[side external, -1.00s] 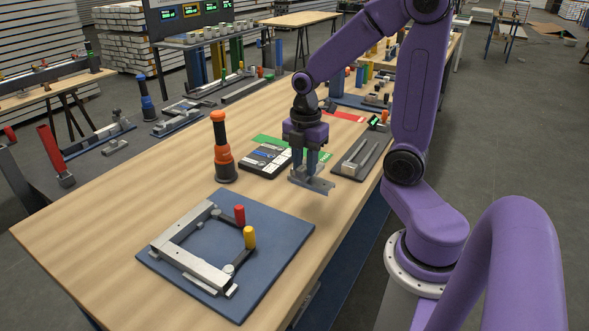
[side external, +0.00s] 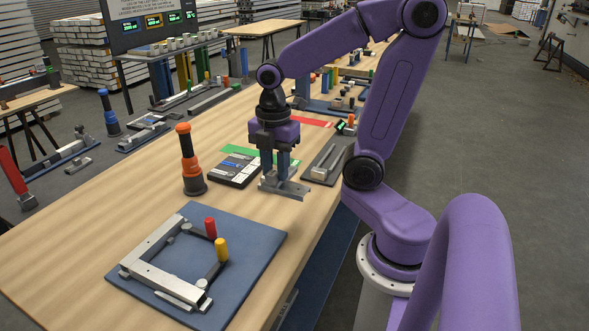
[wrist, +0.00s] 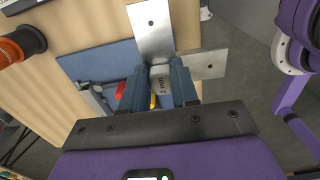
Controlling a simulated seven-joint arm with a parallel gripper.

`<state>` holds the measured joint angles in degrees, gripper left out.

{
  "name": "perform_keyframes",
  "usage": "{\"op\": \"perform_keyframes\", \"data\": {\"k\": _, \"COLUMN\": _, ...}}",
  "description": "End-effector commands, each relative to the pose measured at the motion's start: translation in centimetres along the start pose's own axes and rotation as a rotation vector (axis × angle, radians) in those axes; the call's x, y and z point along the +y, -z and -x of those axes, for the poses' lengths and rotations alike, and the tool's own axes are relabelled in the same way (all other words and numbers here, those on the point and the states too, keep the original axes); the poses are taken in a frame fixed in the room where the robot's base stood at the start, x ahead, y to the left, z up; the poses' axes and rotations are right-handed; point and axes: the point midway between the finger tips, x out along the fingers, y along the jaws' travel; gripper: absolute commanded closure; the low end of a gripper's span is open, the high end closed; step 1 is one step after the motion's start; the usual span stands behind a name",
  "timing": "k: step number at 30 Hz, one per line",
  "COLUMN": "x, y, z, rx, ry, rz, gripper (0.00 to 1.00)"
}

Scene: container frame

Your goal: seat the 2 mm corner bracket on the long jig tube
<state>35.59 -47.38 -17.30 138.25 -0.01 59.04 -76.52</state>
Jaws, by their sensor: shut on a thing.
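My gripper (side external: 274,178) is shut on the corner bracket (side external: 290,191), a flat grey metal piece, and holds it above the right part of the table. The jig's light metal tubes (side external: 165,281) form an angled frame on a blue board (side external: 255,245), in front and to the left of my gripper. I cannot tell for certain which is the long one. The bracket is apart from the tubes.
An orange and black upright tool (side external: 190,160) stands behind the board. A dark case (side external: 236,168) and a grey tray (side external: 325,165) lie near my gripper. Table between gripper and board is clear.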

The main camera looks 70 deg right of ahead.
Motion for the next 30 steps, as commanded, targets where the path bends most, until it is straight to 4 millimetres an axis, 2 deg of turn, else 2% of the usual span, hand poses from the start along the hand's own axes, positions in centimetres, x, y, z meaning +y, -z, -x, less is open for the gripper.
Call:
{"op": "perform_keyframes", "data": {"k": 1, "x": 1.7, "y": 1.1, "z": 0.3, "rx": -0.001, "ry": 0.002, "rz": 0.006, "gripper": 1.0}}
{"op": "perform_keyframes", "data": {"k": 3, "x": 3.7, "y": 2.6, "z": 0.6, "rx": -0.001, "ry": 0.003, "rz": 0.008, "gripper": 1.0}}
{"op": "perform_keyframes", "data": {"k": 9, "x": 9.3, "y": 7.3, "z": 0.9, "rx": -0.001, "ry": 0.004, "rz": 0.014, "gripper": 1.0}}
{"op": "perform_keyframes", "data": {"k": 18, "x": 16.5, "y": 15.4, "z": -0.5, "rx": -0.001, "ry": 0.003, "rz": 0.023, "gripper": 1.0}}
{"op": "perform_keyframes", "data": {"k": 24, "x": 19.8, "y": 20.7, "z": -2.3, "rx": -0.001, "ry": 0.003, "rz": 0.028, "gripper": 1.0}}
{"op": "perform_keyframes", "data": {"k": 30, "x": 21.5, "y": 24.1, "z": -3.7, "rx": -0.001, "ry": 0.001, "rz": 0.03, "gripper": 1.0}}
